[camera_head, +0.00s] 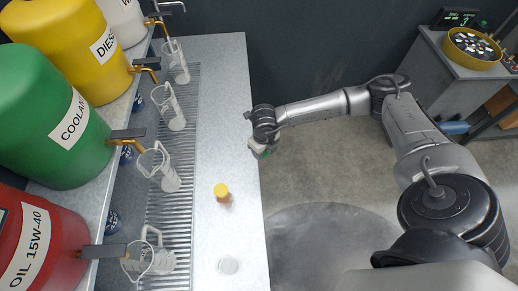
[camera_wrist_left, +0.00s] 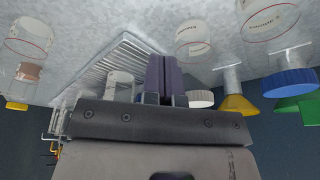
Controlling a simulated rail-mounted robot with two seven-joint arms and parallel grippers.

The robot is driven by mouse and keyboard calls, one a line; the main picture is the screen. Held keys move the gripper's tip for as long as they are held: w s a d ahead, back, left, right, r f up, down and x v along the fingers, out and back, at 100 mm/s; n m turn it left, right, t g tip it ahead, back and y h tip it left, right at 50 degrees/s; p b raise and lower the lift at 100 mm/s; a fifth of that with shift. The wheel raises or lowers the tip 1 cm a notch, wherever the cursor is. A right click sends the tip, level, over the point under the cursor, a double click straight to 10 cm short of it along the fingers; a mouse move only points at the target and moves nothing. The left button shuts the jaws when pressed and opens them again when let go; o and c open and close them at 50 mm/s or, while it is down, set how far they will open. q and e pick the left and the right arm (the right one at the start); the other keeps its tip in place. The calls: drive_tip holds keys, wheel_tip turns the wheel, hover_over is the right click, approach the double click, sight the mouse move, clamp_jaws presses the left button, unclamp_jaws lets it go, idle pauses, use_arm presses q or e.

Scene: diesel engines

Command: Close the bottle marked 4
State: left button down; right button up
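In the left wrist view, which is upside down, the two dark fingers of my left gripper (camera_wrist_left: 164,76) are close together with nothing visible between them. Clear bottles stand around it: one at upper left (camera_wrist_left: 28,38) and others at upper right (camera_wrist_left: 192,38), (camera_wrist_left: 268,18). Their markings are too small to read, so I cannot tell which is marked 4. A white cap (camera_wrist_left: 201,98) shows beside the fingers. Blue (camera_wrist_left: 290,82), yellow (camera_wrist_left: 236,105) and green caps (camera_wrist_left: 297,106) show at right. In the head view, my right gripper (camera_head: 261,149) is over the bench edge; its fingers are unclear.
Several jugs (camera_head: 165,170) stand along the grating beneath taps of coloured drums (camera_head: 50,120). The bench's far end is clear.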

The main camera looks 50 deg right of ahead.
use_arm(q)
drive_tip(key=c, duration=1.8)
unclamp_jaws()
drive_tip(key=shift+c, duration=0.2)
drive_tip(key=o, duration=0.7)
drive_tip(key=shift+a, duration=0.2)
drive_tip(key=o, duration=1)
drive_tip(key=shift+d, duration=0.2)
